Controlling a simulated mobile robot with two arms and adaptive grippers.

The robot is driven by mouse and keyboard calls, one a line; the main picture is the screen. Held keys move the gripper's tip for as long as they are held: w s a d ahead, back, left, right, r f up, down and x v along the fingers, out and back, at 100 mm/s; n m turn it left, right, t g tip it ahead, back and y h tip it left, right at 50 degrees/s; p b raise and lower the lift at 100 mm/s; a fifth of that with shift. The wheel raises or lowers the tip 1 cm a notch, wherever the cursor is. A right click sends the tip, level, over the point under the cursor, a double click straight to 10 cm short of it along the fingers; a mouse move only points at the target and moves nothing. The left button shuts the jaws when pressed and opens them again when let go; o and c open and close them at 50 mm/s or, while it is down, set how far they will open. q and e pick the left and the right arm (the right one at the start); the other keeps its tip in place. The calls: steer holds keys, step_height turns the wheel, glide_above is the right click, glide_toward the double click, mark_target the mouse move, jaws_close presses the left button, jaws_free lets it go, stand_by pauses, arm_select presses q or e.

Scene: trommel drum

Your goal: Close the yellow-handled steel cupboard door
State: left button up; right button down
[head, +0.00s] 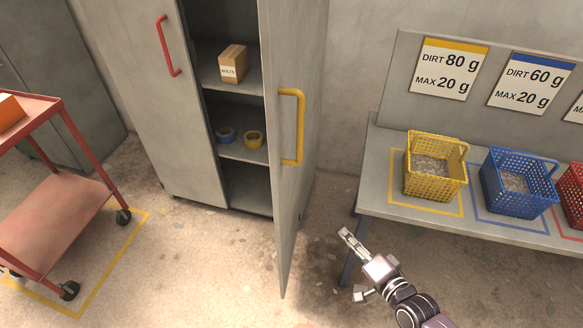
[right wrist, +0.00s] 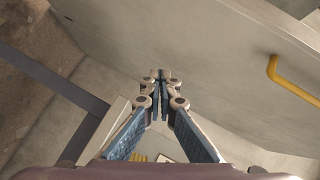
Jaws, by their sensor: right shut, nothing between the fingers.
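The grey steel cupboard door (head: 305,55) with the yellow handle (head: 299,130) stands open, swung out from the cupboard's right side. Its handle side faces right, towards my right arm. My right gripper (head: 348,238) is shut and empty, to the right of the door, below the handle and apart from it in the picture. In the right wrist view, the closed fingertips (right wrist: 160,76) point along a broad pale surface that looks like the door (right wrist: 180,35); the handle (right wrist: 290,80) is at the right. I cannot tell whether the fingers touch the door. My left gripper is not in view.
The cupboard's left door (head: 165,110), with a red handle (head: 163,45), is closed. Shelves hold a cardboard box (head: 233,63) and tape rolls (head: 253,139). A bench (head: 375,190) with coloured baskets stands right. A red cart (head: 55,215) stands left. The floor before the cupboard is clear.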

steer(key=s+a+r+m+t+y+p, duration=0.1)
steer(key=a+r+y, duration=0.15)
steer(key=r, duration=0.55)
steer(key=a+r+m+y, duration=0.1)
steer(key=a+r+m, duration=0.15)
steer(key=r, duration=0.45)
steer(key=p, duration=0.2)
glide_toward(282, 168)
steer(key=w, duration=0.4)
steer(key=a, duration=0.1)
steer(key=a+p, duration=0.1)
steer(key=a, duration=0.1)
steer(key=shift+w+a+r+n, duration=0.1)
steer(key=shift+w+r+n, duration=0.15)
steer(key=shift+n, duration=0.1)
steer(key=shift+a+f, duration=0.1)
steer(key=shift+p, duration=0.3)
